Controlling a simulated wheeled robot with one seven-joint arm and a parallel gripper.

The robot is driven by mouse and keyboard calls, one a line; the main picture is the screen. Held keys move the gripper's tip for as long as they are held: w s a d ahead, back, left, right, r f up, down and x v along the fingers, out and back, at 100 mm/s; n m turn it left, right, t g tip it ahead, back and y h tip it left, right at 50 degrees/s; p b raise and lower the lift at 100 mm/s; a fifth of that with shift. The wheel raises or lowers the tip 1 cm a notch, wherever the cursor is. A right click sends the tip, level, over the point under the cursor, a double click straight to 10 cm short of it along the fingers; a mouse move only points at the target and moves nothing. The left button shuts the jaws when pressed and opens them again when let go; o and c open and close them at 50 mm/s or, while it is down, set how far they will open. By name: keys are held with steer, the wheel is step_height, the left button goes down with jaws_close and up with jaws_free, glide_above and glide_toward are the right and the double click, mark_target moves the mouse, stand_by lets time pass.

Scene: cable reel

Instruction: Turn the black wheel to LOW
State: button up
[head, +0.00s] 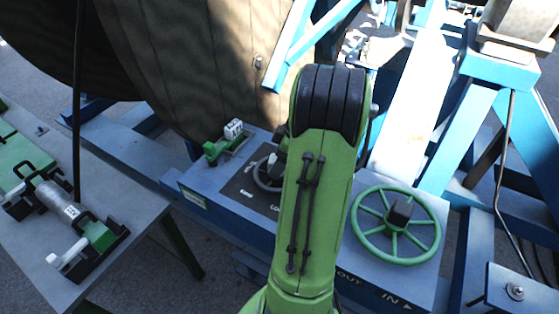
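The black wheel (261,178) lies on a dark panel on top of the blue control box. Only the left part of its rim shows; my green arm covers the rest. A small dark shape stands at the wheel beside my arm, and I cannot tell whether it is a wheel part or my gripper. White labels (247,192) sit on the panel. One label near my arm begins with "LO" (275,208) and its rest is hidden. My gripper cannot be made out behind my arm, so its hold on the wheel is hidden.
A green spoked handwheel (365,238) with a dark hub is right of my arm, near "OUT" and "IN" markings. A small green device with a white block (233,129) stands behind the panel. A grey table (125,235) with green clamps is at left. A large reel (190,60) rises behind.

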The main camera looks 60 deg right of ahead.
jaws_close()
stand_by(0.4)
